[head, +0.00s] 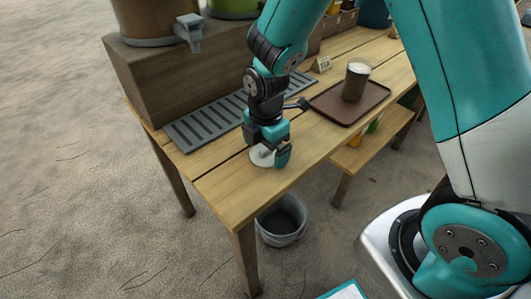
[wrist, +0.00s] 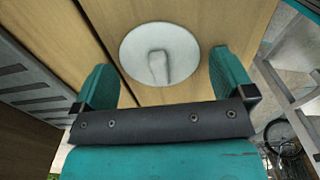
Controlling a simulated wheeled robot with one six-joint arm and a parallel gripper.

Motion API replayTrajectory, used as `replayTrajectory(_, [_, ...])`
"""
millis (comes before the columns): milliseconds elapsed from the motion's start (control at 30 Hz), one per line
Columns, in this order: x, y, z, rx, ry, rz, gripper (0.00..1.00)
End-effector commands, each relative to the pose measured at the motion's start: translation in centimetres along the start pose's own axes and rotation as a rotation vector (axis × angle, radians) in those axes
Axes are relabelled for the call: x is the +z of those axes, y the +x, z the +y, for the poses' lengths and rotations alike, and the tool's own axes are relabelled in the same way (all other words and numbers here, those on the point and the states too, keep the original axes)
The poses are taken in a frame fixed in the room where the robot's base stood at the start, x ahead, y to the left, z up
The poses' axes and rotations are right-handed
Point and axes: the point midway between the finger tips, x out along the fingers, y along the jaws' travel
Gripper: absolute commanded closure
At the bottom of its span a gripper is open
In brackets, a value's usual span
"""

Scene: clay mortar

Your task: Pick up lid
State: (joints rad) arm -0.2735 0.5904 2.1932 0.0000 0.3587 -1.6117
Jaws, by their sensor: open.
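The lid (head: 262,157) is a small white disc lying on the wooden table near its front left end. In the wrist view the lid (wrist: 140,50) is round with a raised grip (wrist: 158,66) in its middle. My gripper (head: 269,156) is open and points down over the lid. In the wrist view my gripper (wrist: 164,80) has one finger on each side, with the lid just ahead and between them. No contact with the lid can be made out. In the head view my gripper hides part of the lid.
A brown tray (head: 322,101) with a filled cup (head: 355,82) stands farther right on the table (head: 225,195). A slatted grille (head: 205,132) lies behind my gripper, before a wooden box (head: 165,85) with a tapped container. A bucket (head: 282,222) stands on the ground below.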

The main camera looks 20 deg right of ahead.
Motion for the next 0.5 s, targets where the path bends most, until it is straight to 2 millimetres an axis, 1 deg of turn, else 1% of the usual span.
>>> replayTrajectory(200, [-0.02, 0.16, 0.00, 0.000, 0.000, 0.000, 0.00])
replayTrajectory(233, [-0.02, 0.16, 0.00, 0.000, 0.000, 0.000, 0.02])
replayTrajectory(267, [-0.02, 0.15, 0.00, 0.000, 0.000, 0.000, 0.09])
replayTrajectory(300, [-0.02, 0.15, 0.00, 0.000, 0.000, 0.000, 0.18])
replayTrajectory(400, [-0.02, 0.14, 0.01, 0.001, 0.000, 0.000, 0.38])
replayTrajectory(500, [-0.02, 0.13, 0.01, 0.001, 0.000, 0.000, 0.39])
